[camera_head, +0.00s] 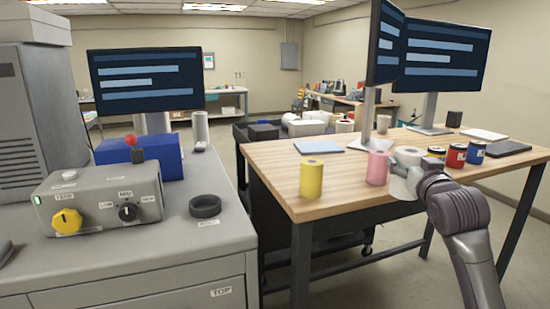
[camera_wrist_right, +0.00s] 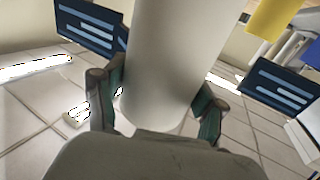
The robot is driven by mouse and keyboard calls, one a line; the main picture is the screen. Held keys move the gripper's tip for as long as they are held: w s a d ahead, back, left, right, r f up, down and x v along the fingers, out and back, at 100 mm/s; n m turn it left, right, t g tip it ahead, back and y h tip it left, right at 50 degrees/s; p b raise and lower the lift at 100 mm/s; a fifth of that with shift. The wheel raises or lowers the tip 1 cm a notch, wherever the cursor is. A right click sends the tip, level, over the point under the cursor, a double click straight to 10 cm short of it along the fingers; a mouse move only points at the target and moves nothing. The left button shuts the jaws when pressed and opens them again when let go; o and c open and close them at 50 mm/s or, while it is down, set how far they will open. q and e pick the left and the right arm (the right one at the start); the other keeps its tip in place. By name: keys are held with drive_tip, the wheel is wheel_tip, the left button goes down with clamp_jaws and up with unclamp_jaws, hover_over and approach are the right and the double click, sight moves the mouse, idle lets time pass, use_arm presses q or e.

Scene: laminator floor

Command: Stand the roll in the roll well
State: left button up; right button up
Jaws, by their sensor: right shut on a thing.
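A white roll (camera_head: 404,182) is in my right gripper (camera_head: 413,176), in front of the wooden table's right part in the head view. In the right wrist view the roll (camera_wrist_right: 170,60) fills the middle, and the two fingers of my right gripper (camera_wrist_right: 158,100) close on its sides. Its far end is cut off by that view's top edge. The roll well (camera_head: 205,206) is a low dark ring on the grey counter, with a small label in front. It looks empty. My left gripper is not in view.
The grey counter (camera_head: 150,245) holds a control box (camera_head: 98,199) with knobs and a blue box (camera_head: 150,157). On the wooden table (camera_head: 285,178) stand a yellow roll (camera_head: 311,180), a pink roll (camera_head: 377,168), several small jars and monitors. A gap separates counter and table.

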sight(396, 193)
drive_tip(key=shift+n+y, duration=0.3)
drive_tip(key=a+f, duration=0.1)
drive_tip(key=f, duration=0.3)
drive_tip(key=a+f, duration=0.1)
drive_tip(key=f, duration=0.1)
drive_tip(key=shift+w+a+f, duration=0.1)
drive_tip(key=shift+a+f, duration=0.2)
drive_tip(key=shift+a, duration=0.05)
drive_tip(key=s+a+f+y, duration=0.1)
drive_tip(key=s+a+f, duration=0.25)
drive_tip(key=f, duration=0.25)
drive_tip(key=s+a+f, duration=0.2)
drive_tip(key=s+f, duration=0.3)
drive_tip(key=f, duration=0.1)
drive_tip(key=s+a+f, duration=0.1)
drive_tip(key=s+f, duration=0.2)
drive_tip(key=s, duration=0.4)
drive_tip(key=s+a+f, duration=0.2)
drive_tip(key=s+f, duration=0.1)
drive_tip(key=s, duration=0.4)
drive_tip(key=shift+s+a+f, duration=0.15)
drive_tip(key=shift+s+a, duration=0.05)
drive_tip(key=shift+s, duration=0.05)
